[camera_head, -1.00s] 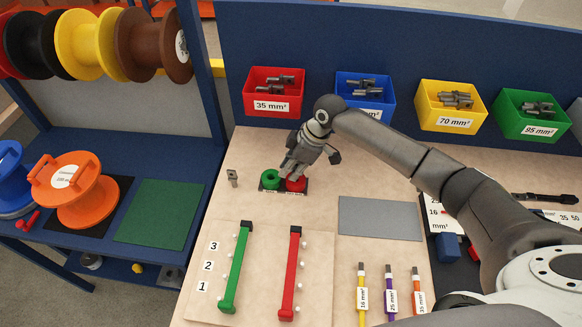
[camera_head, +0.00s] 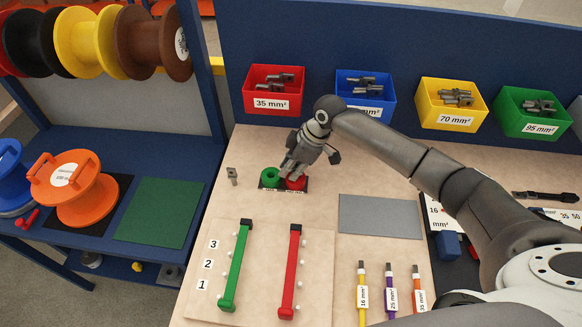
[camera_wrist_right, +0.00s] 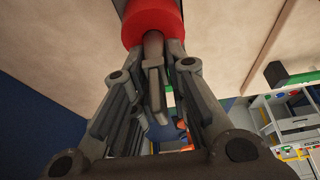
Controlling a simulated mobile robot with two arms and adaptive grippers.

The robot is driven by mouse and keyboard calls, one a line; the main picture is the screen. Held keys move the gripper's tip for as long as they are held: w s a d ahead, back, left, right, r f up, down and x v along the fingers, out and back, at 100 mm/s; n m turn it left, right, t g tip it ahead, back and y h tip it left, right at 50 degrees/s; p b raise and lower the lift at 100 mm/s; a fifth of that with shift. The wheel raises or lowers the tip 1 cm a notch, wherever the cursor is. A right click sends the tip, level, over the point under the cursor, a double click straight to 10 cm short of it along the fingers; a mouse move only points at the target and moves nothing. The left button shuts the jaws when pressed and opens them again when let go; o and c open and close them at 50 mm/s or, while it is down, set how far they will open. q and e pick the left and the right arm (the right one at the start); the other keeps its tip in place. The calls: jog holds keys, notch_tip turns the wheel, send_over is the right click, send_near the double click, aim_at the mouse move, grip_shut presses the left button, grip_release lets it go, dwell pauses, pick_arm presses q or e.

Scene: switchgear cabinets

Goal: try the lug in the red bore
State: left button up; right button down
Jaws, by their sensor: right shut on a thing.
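The red bore piece (camera_head: 296,184) stands beside the green one (camera_head: 270,178) on a small dark base on the bench. My right gripper (camera_head: 289,173) is directly over the red piece, pointing down. In the right wrist view the gripper (camera_wrist_right: 153,55) is shut on a grey lug (camera_wrist_right: 153,48) between its fingers. The lug's end meets the red piece (camera_wrist_right: 152,22) at its opening; how deep it sits I cannot tell. Another lug (camera_head: 232,176) stands on the bench left of the green piece. My left gripper is out of view.
Red (camera_head: 273,92), blue (camera_head: 365,95), yellow (camera_head: 450,105) and green (camera_head: 533,114) bins of lugs line the back. A board with a green bar (camera_head: 236,265) and a red bar (camera_head: 290,270) lies in front. A grey mat (camera_head: 380,217) lies bare to the right.

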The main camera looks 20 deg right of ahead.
jog(key=c, duration=1.3)
grip_release()
jog(key=shift+c, duration=0.2)
jog(key=v, duration=1.2)
